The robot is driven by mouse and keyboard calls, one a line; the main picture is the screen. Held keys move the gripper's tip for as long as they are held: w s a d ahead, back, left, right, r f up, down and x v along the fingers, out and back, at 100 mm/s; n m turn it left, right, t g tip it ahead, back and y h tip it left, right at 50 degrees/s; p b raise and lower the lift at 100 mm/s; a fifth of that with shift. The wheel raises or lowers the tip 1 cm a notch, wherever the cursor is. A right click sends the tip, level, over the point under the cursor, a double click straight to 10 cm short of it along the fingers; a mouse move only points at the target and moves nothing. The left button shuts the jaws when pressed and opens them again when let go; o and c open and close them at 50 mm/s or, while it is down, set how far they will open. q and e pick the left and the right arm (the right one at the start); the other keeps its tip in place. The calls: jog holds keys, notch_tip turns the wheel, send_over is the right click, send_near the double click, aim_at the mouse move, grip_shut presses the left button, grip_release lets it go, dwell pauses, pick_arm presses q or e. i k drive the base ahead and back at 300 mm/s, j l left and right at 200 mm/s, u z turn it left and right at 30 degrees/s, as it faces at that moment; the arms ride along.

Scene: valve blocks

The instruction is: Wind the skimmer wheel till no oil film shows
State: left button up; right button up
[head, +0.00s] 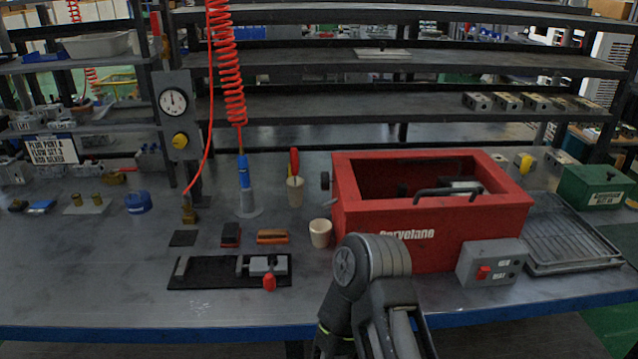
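A red open-topped tank (408,235) with white lettering stands right of the middle of the bench. A small dark wheel (325,181) sticks out from its left side, near the top. The tank's inside (390,180) is dark, and I cannot tell whether an oil film lies in it. A black bar handle (447,192) crosses the near rim, with a pale part behind it. One of my arms rises at the bottom centre, its rounded joint in front of the tank's lower left. Neither gripper's fingers show, and nothing visible of mine touches the wheel.
A grey switch box (491,263) with a red switch stands before the tank, and a wire-rack tray (570,238) lies to its right. A cream cup (320,233) stands close left of the tank. A black mat with a clamp (230,272) lies front left.

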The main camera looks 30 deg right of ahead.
aim_at(324, 181)
jog(key=j+z, duration=0.1)
jog(key=z, duration=0.3)
jog(key=j+z, duration=0.1)
jog(key=z, duration=0.35)
jog(key=k+z, duration=0.1)
jog(key=z, duration=0.3)
